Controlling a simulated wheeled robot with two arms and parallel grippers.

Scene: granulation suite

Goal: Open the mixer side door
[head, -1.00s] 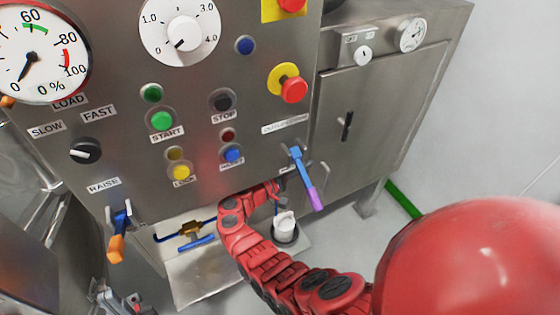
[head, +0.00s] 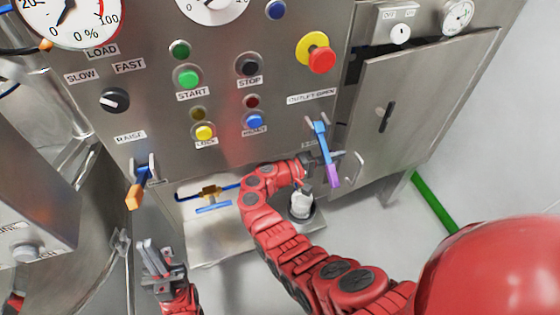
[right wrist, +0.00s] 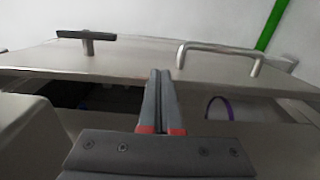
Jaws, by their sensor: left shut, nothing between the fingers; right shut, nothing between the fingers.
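The side door (head: 418,105) is a grey metal panel on the right of the machine. It stands ajar, with a dark gap along its top and left edges. It carries a black latch handle (head: 385,118) and a metal bar handle (head: 352,168). In the right wrist view the door (right wrist: 140,62) has the black handle (right wrist: 87,38) at left and the bar handle (right wrist: 222,50) at right. My right gripper (head: 318,160) is shut and empty at the door's free edge; its fingertips (right wrist: 160,72) reach the edge, contact unclear. My left gripper (head: 155,258) is shut and empty at lower left.
A blue lever with a purple end (head: 325,150) hangs close to my right gripper. A lever with an orange end (head: 136,190) hangs at left. The control panel has a red emergency button (head: 321,60). Floor right of the door is clear, with a green strip (head: 435,208).

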